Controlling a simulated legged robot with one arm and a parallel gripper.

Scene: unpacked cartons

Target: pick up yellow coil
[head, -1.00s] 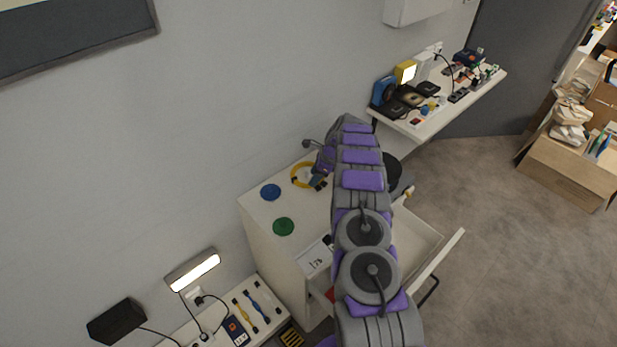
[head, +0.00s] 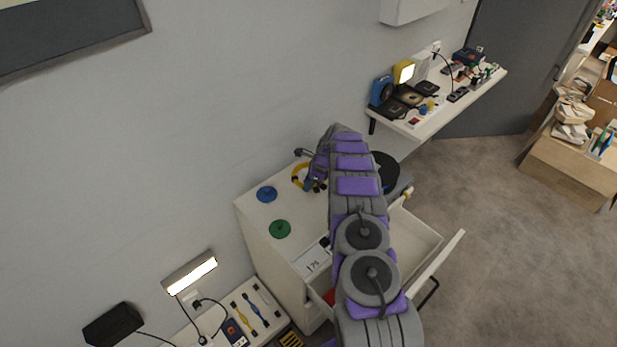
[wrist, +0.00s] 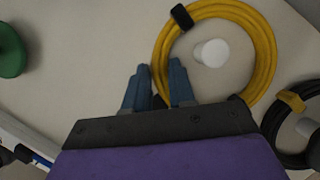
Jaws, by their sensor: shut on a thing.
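The yellow coil (head: 297,178) is at the back of the white cabinet top in the head view, beside my gripper (head: 312,186). In the wrist view the yellow coil (wrist: 262,50) is a ring with a black tie, seen around a white peg (wrist: 211,53). My gripper (wrist: 159,84) has its blue-grey fingertips at the coil's left side and is shut on it. The exact contact is partly hidden. I cannot tell whether the coil is clear of the surface.
A blue disc (head: 266,194) and a green disc (head: 280,229) sit on the cabinet top. A black coil (wrist: 284,118) with a yellow tie lies right of the yellow coil. The drawer (head: 412,240) below is open. The wall is close behind.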

